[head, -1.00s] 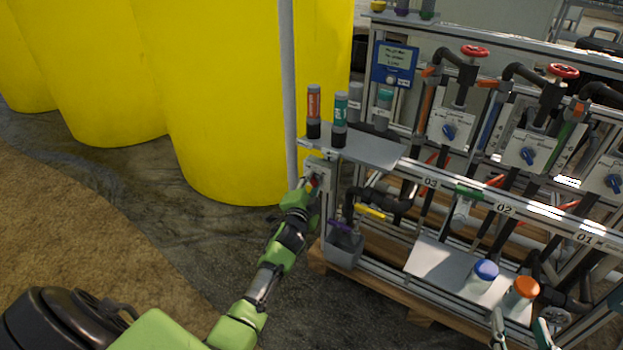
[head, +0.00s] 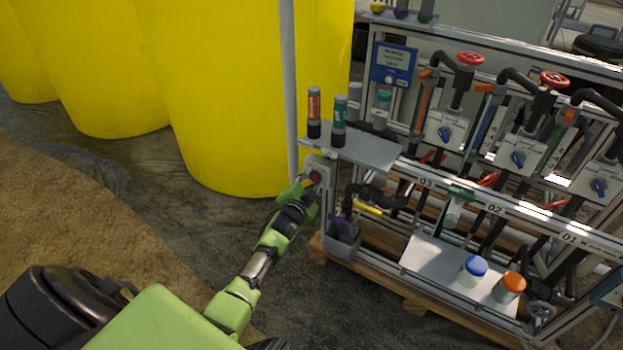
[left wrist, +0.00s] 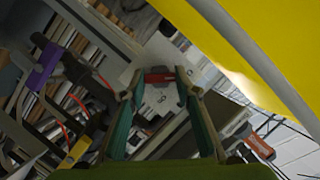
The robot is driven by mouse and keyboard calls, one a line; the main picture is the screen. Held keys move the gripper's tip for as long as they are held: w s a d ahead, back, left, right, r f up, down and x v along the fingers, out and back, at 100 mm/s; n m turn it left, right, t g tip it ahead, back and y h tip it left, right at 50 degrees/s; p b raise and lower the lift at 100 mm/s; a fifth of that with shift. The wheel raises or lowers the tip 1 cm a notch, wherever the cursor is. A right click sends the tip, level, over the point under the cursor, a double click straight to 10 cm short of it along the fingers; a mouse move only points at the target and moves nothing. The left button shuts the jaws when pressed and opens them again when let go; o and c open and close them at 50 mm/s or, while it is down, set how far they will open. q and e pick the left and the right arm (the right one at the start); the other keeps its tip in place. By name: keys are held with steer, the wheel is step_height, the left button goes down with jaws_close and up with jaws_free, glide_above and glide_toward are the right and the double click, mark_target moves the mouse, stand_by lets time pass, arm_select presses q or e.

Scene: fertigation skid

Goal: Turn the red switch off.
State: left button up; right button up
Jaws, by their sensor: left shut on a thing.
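The red switch (head: 315,177) sits on a small grey box (head: 322,168) at the left end of the skid frame. My left gripper (head: 308,184) reaches it from the lower left and is shut on it. In the left wrist view the red switch (left wrist: 159,76) shows as a short red bar on a pale plate, between the two fingertips of my left gripper (left wrist: 156,88). The fingers partly cover the switch in the head view, and its exact setting is hard to read. My right gripper is not in view.
A shelf (head: 365,150) with marker-like tubes is just above the switch. A grey bin (head: 342,240) and a yellow-handled valve (head: 368,208) are below right. A yellow tank (head: 230,100) and a thin pole (head: 289,90) stand close behind. Floor to the left is free.

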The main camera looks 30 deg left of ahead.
arm_select(q)
steer(key=shift+c, duration=0.2)
stand_by(0.4)
steer(key=o, duration=1.1)
steer(key=shift+f, duration=0.1)
steer(key=v, duration=1.2)
